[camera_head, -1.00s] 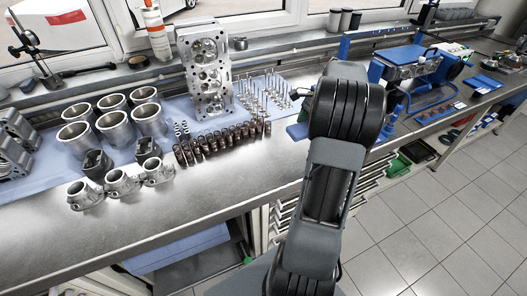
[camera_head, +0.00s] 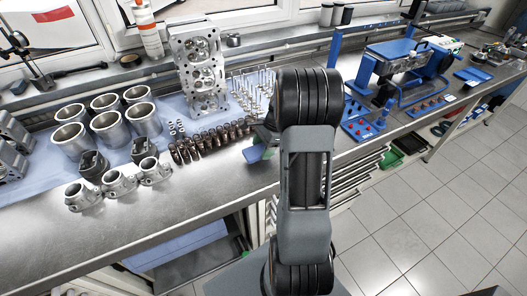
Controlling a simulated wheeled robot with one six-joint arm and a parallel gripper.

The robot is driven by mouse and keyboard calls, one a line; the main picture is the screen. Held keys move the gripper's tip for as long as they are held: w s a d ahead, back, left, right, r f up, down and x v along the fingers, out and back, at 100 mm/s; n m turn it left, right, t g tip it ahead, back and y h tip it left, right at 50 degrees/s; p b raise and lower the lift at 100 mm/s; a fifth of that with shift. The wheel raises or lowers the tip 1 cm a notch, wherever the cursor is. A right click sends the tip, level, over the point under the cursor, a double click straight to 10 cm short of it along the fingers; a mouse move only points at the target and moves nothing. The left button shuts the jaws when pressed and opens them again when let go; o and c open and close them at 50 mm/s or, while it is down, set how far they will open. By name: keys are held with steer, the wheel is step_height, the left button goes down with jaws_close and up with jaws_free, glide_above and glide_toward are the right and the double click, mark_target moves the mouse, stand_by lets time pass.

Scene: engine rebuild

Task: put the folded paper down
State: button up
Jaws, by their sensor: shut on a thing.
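My gripper (camera_head: 264,137) is mostly hidden behind my own arm in the head view. A small flat blue-green piece (camera_head: 255,154), which looks like the folded paper, sticks out to the left just below that sliver. The gripper is shut on it. The fingertips are hidden, and I cannot tell whether the paper touches the bench (camera_head: 215,172).
A blue tray (camera_head: 362,127) lies right of my arm. The bench's front strip is bare.

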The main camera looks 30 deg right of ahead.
steer(key=shift+f, duration=1.3)
steer(key=shift+d+f, duration=0.1)
steer(key=o, duration=1)
steer(key=shift+o, duration=0.2)
